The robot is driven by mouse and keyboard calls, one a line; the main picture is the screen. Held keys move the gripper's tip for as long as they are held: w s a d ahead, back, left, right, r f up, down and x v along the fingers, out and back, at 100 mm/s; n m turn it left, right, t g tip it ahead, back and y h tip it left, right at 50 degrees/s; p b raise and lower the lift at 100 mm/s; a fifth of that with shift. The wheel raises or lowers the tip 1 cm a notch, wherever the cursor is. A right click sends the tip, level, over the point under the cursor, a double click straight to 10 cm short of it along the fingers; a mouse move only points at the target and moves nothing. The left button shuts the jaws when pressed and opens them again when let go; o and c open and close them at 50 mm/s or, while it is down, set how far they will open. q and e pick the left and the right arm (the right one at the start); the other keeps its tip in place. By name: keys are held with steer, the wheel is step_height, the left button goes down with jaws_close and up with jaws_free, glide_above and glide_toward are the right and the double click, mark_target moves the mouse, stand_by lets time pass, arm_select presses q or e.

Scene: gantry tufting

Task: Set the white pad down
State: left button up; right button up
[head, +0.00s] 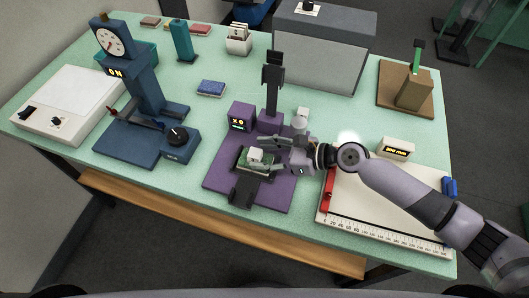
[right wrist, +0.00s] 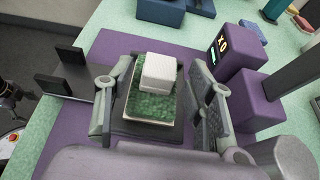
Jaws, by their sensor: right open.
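A small white block (head: 255,154), the likely white pad, rests on a green textured square (head: 267,162) on the purple stand (head: 218,172). In the right wrist view the white block (right wrist: 160,72) sits flat toward the far side of the green square (right wrist: 150,102), which has a pale edge and lies on a dark plate (right wrist: 168,134). My right gripper (head: 262,153) is open, with its fingers on either side of the green square. In the right wrist view both fingers stand apart from the white block. My left gripper is not in view.
A purple display box (head: 238,118) and a dark column (head: 272,85) stand behind the plate. A white board with a ruler (head: 385,232) and red bar (head: 329,190) lies at right. A blue press with a dial (head: 145,85) stands at left.

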steer(key=shift+d+r, duration=0.15)
steer(key=shift+r, duration=0.1)
steer(key=b+v, duration=0.2)
steer(key=v, duration=0.9)
steer(key=shift+s+d+r+b, duration=0.15)
steer(key=shift+d+r+b, duration=0.05)
steer(key=shift+d+b, duration=0.2)
steer(key=shift+a, duration=0.1)
